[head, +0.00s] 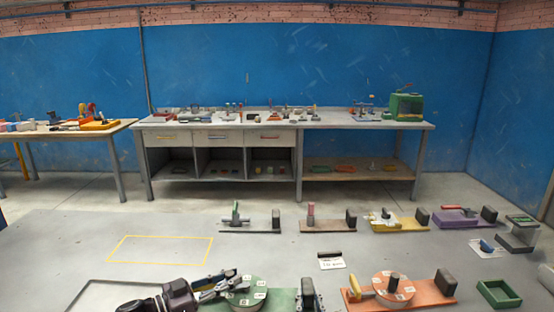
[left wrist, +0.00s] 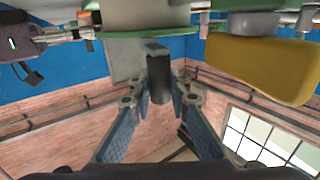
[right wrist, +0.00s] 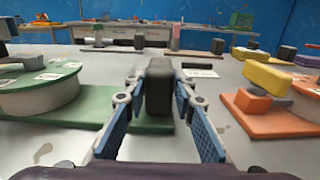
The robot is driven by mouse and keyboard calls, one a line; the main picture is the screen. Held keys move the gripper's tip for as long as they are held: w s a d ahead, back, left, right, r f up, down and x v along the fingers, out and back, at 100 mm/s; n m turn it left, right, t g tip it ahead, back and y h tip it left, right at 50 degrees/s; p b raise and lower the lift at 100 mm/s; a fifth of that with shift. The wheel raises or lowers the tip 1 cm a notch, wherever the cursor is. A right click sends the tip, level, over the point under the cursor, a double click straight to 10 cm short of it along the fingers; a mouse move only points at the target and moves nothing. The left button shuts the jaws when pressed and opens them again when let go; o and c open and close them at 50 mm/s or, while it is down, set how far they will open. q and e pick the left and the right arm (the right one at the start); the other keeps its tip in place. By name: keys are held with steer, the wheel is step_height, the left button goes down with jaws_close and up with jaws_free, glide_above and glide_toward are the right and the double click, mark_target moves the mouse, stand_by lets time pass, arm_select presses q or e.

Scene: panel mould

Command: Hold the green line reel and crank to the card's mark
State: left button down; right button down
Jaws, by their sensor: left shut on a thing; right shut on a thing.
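The green line reel (head: 246,296) is a pale round drum with white number tags on a green base (head: 285,299), at the bottom centre of the head view. Its drum (right wrist: 38,90) also shows at the left of the right wrist view. My right gripper (head: 308,295) is shut on the black upright block (right wrist: 158,85) at the base's right end. My left gripper (head: 236,284) is shut at the reel's top on a dark grey upright piece (left wrist: 158,75), seen between its fingers in the left wrist view. A white card (head: 332,264) lies behind the reel; its writing is too small to read.
An orange reel (head: 394,287) with a yellow handle (head: 358,288) stands close on the right. Several other coloured fixtures stand behind, including a yellow one (head: 400,224). A green tray (head: 498,293) is at the far right.

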arm_select(q)
steer(key=c, duration=1.8)
jaws_free()
steer(key=v, duration=1.2)
